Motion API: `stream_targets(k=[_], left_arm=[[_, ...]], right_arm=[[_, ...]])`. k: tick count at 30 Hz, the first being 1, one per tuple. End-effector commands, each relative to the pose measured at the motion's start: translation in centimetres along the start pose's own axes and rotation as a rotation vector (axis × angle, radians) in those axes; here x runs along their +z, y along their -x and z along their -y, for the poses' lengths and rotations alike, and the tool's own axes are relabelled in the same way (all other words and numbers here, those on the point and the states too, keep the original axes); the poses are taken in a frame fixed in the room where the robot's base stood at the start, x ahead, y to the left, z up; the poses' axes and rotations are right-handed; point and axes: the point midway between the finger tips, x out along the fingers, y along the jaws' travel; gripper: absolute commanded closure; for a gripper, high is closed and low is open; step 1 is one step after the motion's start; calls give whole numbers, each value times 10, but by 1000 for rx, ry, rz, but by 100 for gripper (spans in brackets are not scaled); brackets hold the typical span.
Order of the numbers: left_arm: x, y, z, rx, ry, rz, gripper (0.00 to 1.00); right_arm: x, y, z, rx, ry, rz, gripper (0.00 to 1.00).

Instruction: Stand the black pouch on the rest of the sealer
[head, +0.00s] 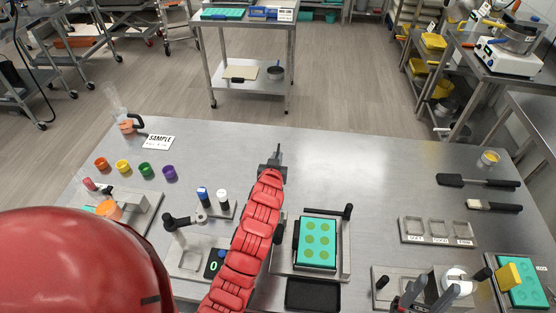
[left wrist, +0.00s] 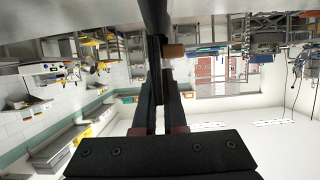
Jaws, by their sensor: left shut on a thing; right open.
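My left gripper (head: 273,162) is at the end of the red arm, above the middle of the table and pointing away from me. It is shut on a thin dark thing, which I take to be the black pouch seen edge-on. In the left wrist view the dark thing (left wrist: 154,16) shows at the top, between the fingers (left wrist: 158,85); its full shape is hidden. My right gripper (head: 425,294) is open at the lower right edge. I cannot tell surely which device is the sealer; a grey unit with a black lever (head: 185,240) stands left of my left arm.
A green mould (head: 318,243) lies on a plate right of my arm, with a black tray (head: 313,294) below it. Colored cups (head: 123,166) and a SAMPLE card (head: 158,142) are at the left. A three-part holder (head: 437,230) is at the right. The far middle is clear.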

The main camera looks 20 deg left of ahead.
Motion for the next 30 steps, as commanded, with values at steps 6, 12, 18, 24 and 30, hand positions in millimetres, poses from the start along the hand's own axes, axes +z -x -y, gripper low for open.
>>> stream_targets(k=[6, 12, 18, 24, 30], left_arm=[[20, -7, 0, 1, 0, 0, 100], [20, -7, 0, 1, 0, -2, 100], [22, -8, 0, 1, 0, -1, 79], [22, -8, 0, 0, 0, -1, 61], [21, -8, 0, 0, 0, 0, 61]], right_arm=[[-2, -11, 0, 0, 0, 0, 50], [-2, -9, 0, 0, 0, 0, 50], [-1, -6, 0, 0, 0, 0, 50], [-1, -6, 0, 0, 0, 0, 50], [-1, -8, 0, 0, 0, 0, 50]])
